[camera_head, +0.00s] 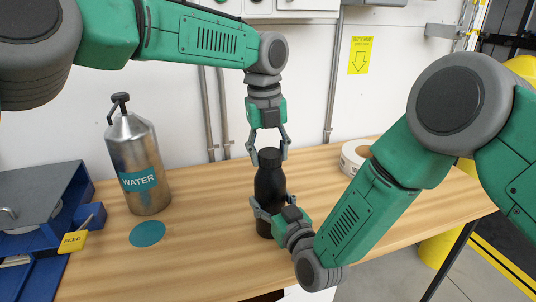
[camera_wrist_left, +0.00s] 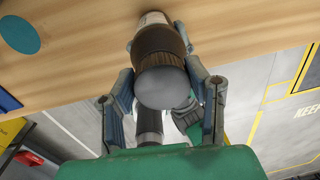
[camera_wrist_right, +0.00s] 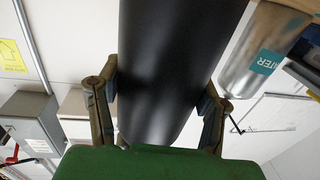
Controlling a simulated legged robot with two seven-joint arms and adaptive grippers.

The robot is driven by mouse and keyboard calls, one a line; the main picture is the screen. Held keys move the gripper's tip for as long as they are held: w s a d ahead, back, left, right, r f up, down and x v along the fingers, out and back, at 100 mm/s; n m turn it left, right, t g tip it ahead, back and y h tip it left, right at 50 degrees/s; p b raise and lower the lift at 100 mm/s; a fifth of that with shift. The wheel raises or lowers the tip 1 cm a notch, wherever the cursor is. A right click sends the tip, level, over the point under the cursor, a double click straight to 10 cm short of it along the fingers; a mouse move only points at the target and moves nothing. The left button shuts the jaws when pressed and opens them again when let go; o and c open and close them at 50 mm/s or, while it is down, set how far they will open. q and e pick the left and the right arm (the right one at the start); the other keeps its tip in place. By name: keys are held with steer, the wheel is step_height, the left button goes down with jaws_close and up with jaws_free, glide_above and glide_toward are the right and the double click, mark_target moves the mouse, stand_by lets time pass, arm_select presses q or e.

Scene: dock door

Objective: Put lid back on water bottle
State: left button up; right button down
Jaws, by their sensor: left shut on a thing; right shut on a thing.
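The black water bottle (camera_head: 270,190) stands upright on the wooden table (camera_head: 200,262). Its dark lid (camera_head: 269,157) sits at the bottle's top, and in the left wrist view the lid (camera_wrist_left: 162,88) shows a round flat top and ridged side. My left gripper (camera_head: 269,156) comes from above, shut on the lid with a finger on each side. My right gripper (camera_head: 264,212) is shut around the lower body of the bottle. The right wrist view shows the bottle (camera_wrist_right: 170,70) between its fingers. Whether the lid is fully seated cannot be told.
A steel canister labelled WATER (camera_head: 136,165) stands at left, with a teal disc (camera_head: 147,234) in front of it. A blue box (camera_head: 40,210) with a yellow FEED tag is at far left. A white tape roll (camera_head: 354,158) lies behind at right.

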arm_select(q)
steer(key=m, duration=0.3)
steer(key=shift+w, duration=0.15)
steer(key=o, duration=1)
steer(key=shift+d+r, duration=0.1)
steer(key=shift+r, duration=2.2)
steer(key=shift+c, duration=0.4)
